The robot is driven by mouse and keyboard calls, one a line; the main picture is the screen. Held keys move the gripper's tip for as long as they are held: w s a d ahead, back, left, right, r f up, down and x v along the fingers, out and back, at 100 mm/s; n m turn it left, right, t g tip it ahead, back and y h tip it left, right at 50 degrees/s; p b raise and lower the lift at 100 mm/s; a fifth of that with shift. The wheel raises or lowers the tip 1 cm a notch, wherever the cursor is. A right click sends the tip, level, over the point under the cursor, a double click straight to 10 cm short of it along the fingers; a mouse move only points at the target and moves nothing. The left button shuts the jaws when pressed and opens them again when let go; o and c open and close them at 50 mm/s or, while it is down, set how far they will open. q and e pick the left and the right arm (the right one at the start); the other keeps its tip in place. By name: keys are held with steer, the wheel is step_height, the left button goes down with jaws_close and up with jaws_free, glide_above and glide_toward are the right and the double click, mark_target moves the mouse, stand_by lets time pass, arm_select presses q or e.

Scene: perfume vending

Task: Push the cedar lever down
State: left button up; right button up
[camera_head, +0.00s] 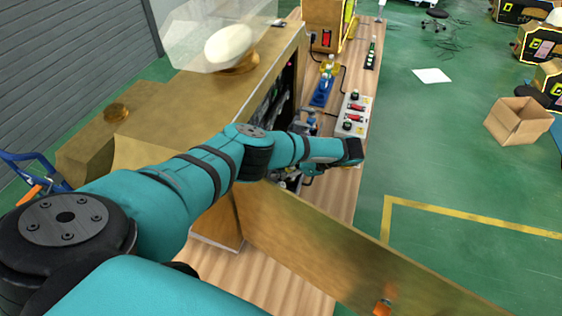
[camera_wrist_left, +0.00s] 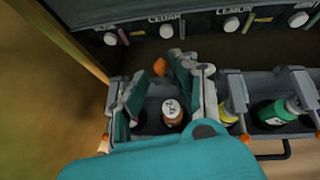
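In the left wrist view the CEDAR label (camera_wrist_left: 164,17) is on a dark panel, with a white round knob (camera_wrist_left: 166,31) below it. Below that knob an orange tip (camera_wrist_left: 160,67) shows between my fingers; it looks like the cedar lever's end, its stem mostly hidden. My left gripper (camera_wrist_left: 158,80) is open, its fingers apart on either side of the orange tip. I cannot tell whether they touch it. A brown bottle with a white cap (camera_wrist_left: 172,110) stands in the tray below. In the head view my left arm largely hides the gripper at the machine's front. My right gripper is not in view.
A LEMON label (camera_wrist_left: 234,9) is to the right, with a green bottle (camera_wrist_left: 278,112) in the tray. In the head view an open brown door (camera_head: 330,245) stands below my arm. A grey control box (camera_head: 353,115) with red and black buttons is on the wooden counter.

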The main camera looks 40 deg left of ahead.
arm_select(q)
steer(key=shift+a+r, duration=0.1)
steer(key=shift+w+d+r, duration=0.2)
steer(key=shift+d, duration=0.05)
steer(key=v, duration=1.1)
steer(key=shift+d, duration=0.15)
steer(key=shift+s+r, duration=0.1)
steer(key=shift+r, duration=0.05)
